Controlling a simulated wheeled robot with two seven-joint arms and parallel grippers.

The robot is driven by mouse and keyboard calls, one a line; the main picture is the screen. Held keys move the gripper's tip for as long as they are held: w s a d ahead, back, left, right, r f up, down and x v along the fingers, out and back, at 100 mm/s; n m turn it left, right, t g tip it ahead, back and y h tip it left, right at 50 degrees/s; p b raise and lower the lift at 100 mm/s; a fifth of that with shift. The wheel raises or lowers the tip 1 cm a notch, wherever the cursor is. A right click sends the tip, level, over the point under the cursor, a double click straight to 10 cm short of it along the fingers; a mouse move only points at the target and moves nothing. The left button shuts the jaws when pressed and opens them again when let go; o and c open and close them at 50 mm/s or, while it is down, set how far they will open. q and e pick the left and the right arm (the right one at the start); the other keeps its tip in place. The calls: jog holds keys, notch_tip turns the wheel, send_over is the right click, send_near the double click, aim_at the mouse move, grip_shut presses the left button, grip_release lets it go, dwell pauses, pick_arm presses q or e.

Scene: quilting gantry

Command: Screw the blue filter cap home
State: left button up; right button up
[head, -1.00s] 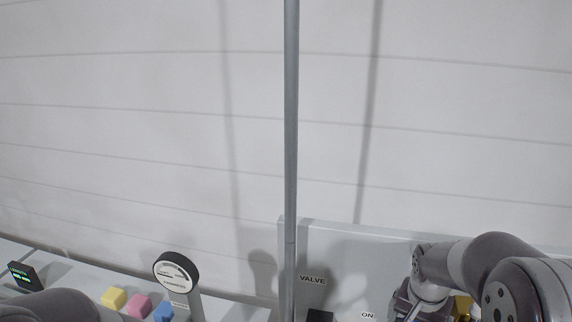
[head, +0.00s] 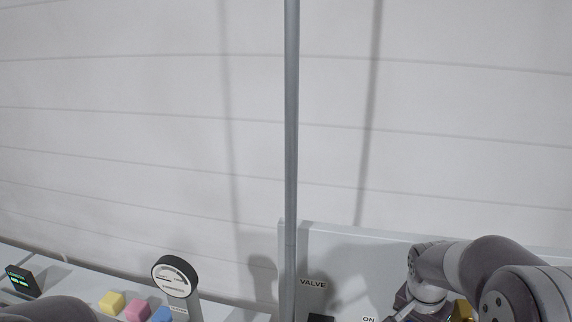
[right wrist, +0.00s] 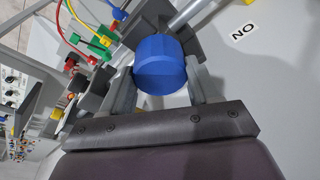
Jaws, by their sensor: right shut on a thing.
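The blue filter cap (right wrist: 160,66) shows in the right wrist view, a faceted blue knob in front of a dark block on a grey pipe. My right gripper (right wrist: 164,80) is shut on the cap, with one finger on each side of it. Whether the cap is seated on its thread is hidden behind it. In the head view the cap is not visible; my right wrist (head: 428,290) is at the lower right, its fingers below the picture edge. Only a piece of my left arm shows at the lower left, and its gripper is out of view.
A grey post (head: 291,150) stands upright mid-view. A panel labelled VALVE (head: 313,284) is left of my right wrist. A round gauge (head: 175,276) and yellow, pink and blue blocks (head: 137,309) are at the lower left. Coloured cables (right wrist: 85,35) run near the cap.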

jog(key=shift+f+m+b, duration=0.15)
jog(key=shift+m+b, duration=0.3)
jog(key=shift+m, duration=0.55)
jog(key=shift+m+g, duration=0.4)
jog(key=shift+m, duration=0.5)
jog(key=shift+w+m+b, duration=0.1)
jog(key=shift+m+b, duration=0.25)
jog(key=shift+m, duration=0.45)
jog(key=o, duration=0.8)
jog(key=shift+m, duration=0.6)
jog(key=o, duration=0.5)
jog(key=shift+o, duration=0.2)
jog(key=shift+a+r, duration=0.1)
jog(key=shift+r, duration=0.1)
